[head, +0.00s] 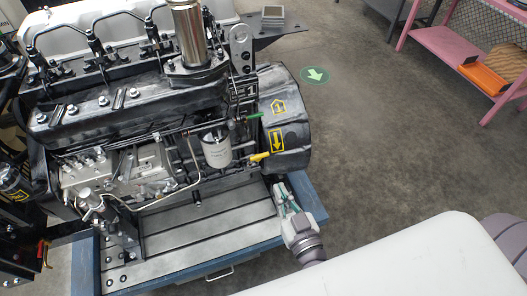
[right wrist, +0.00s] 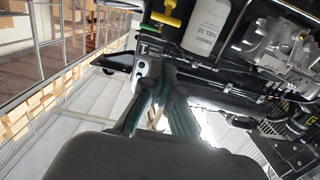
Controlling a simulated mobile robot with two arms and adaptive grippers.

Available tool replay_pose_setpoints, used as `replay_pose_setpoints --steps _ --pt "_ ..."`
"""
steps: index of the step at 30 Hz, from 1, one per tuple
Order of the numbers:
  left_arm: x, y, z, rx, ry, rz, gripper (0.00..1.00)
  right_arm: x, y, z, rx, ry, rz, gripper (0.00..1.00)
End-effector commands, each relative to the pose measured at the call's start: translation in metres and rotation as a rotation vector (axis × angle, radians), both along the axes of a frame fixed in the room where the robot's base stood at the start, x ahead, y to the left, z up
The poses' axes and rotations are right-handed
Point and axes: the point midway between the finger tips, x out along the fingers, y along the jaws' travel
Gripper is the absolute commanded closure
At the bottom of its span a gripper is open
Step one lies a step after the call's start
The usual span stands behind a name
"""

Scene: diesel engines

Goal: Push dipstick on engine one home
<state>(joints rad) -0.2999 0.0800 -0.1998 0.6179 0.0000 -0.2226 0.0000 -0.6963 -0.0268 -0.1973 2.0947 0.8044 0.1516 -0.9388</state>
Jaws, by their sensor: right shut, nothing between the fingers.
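A yellow handle (head: 260,156), which looks like the dipstick's, sticks out to the right of the white filter (head: 216,147). A green handle (head: 254,117) sits above it. Whether the dipstick is fully seated cannot be told. My right gripper (head: 281,188) is shut and empty, below and to the right of the yellow handle, apart from it. In the right wrist view the yellow handle (right wrist: 166,14) is above the closed fingertips (right wrist: 166,68). My left gripper is not in view.
A blue-edged bench (head: 307,183) carries the engine bed. A yellow down-arrow label (head: 276,140) is on the engine's end housing. A pink shelf (head: 462,55) with an orange tray (head: 484,78) stands at the upper right. The floor right of the engine is clear.

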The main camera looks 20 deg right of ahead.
Motion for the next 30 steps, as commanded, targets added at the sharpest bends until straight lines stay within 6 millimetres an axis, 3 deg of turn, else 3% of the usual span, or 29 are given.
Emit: replay_pose_setpoints --steps 5,16,21,30 --pt "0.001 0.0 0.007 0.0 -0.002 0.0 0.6 0.026 0.001 0.001 0.003 -0.006 -0.002 1.0" --pt "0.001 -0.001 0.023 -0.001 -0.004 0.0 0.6 0.102 0.003 -0.007 -0.001 -0.005 -0.001 1.0" --pt "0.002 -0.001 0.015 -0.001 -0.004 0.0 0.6 0.116 0.004 -0.029 -0.002 -0.004 0.001 1.0" --pt "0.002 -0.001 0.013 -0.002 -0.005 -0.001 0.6 0.123 0.004 -0.037 -0.001 -0.004 -0.001 1.0"
